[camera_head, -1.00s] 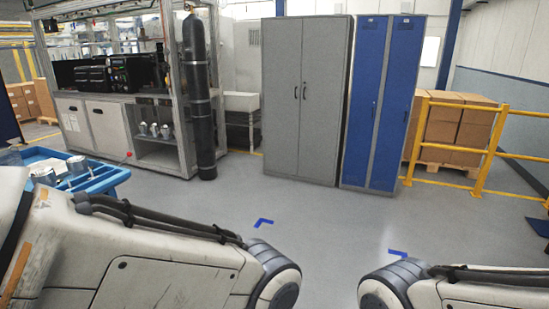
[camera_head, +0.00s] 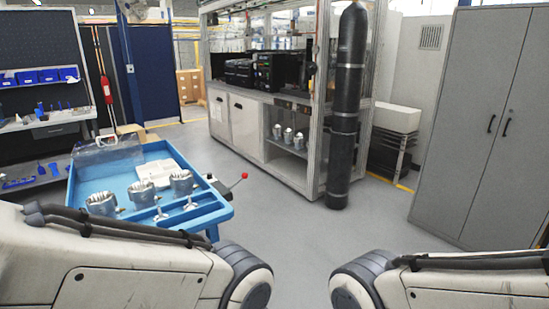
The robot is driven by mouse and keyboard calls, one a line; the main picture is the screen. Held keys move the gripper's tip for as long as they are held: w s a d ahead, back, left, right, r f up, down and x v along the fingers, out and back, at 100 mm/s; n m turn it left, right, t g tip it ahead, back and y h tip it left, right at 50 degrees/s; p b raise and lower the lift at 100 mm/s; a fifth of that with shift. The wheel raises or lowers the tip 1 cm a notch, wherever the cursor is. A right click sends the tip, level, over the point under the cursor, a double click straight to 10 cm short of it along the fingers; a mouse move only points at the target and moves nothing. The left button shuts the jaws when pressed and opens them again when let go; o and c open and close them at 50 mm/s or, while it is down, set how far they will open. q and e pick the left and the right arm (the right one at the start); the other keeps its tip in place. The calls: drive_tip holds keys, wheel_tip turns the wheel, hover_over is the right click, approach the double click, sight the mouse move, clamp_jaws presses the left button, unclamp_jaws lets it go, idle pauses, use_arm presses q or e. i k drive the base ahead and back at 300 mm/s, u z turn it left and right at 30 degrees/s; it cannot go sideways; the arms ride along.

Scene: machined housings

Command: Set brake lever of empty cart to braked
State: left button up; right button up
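A blue cart (camera_head: 219,213) stands at the left, ahead of my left arm. It is not empty: it carries metal housings (camera_head: 102,204), smaller metal parts, a white tray (camera_head: 158,172) and a clear box (camera_head: 105,150). A lever with a red knob (camera_head: 244,175) sticks out at the cart's right edge, slanting up to the right from a dark mount. I cannot tell from this angle whether it is at its braked setting. No empty cart is in view. Only upper parts of my two arms show at the bottom; both grippers are out of view.
A framed workstation (camera_head: 252,128) with metal parts on its lower shelf stands at the back. A black cylinder (camera_head: 343,110) is at its right corner. A grey cabinet (camera_head: 480,130) stands at the right. The floor (camera_head: 320,235) between cart and cabinet is clear.

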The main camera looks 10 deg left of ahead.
sight(245, 175)
drive_tip(key=u, duration=0.2)
drive_tip(key=i, duration=0.85)
drive_tip(key=u, duration=0.1)
drive_tip(key=k, duration=0.55)
drive_tip(key=u, duration=0.7)
drive_tip(key=i, duration=1.5)
drive_tip(key=z, duration=0.25)
